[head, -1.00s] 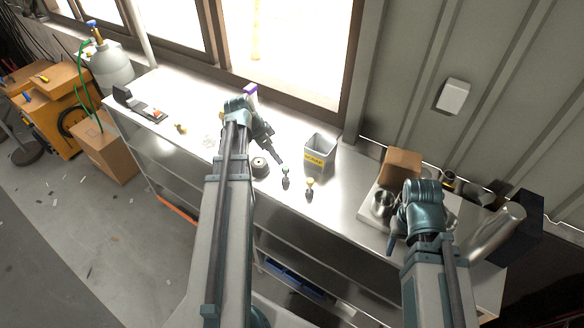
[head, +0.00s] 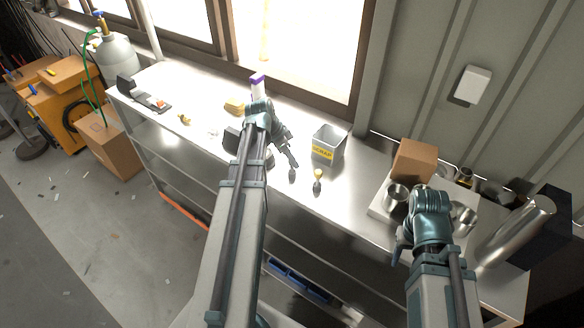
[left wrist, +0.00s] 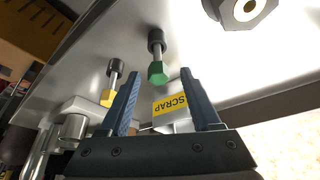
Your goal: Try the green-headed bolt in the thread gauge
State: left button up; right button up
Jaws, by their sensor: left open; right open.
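The green-headed bolt (left wrist: 158,73) stands in a dark round holder in the left wrist view, its green hex head towards my gripper. My left gripper (left wrist: 160,76) is open, and the green head appears between its fingertips, not gripped. In the head view my left gripper (head: 292,164) covers the green head; only the dark holder (head: 292,176) shows below. A dark hexagonal piece with a pale-ringed hole (left wrist: 233,12), which looks like the thread gauge, is at the top of the left wrist view. My right gripper (head: 398,248) is open and empty near the bench's front edge.
A yellow-headed bolt (head: 318,174) stands right of the green one. The grey scrap bin (head: 327,146) is behind them. A tray with metal cups (head: 396,194) and a brown box (head: 414,160) lie further right. A gas cylinder (head: 118,62) stands beyond the bench's left end.

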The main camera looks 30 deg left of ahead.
aim_at(292, 168)
pick_arm(q)
jog(key=b+x, duration=0.4)
jog(key=x, duration=0.1)
jog(key=shift+d+f, duration=0.1)
jog(key=shift+f, duration=0.05)
grip_shut()
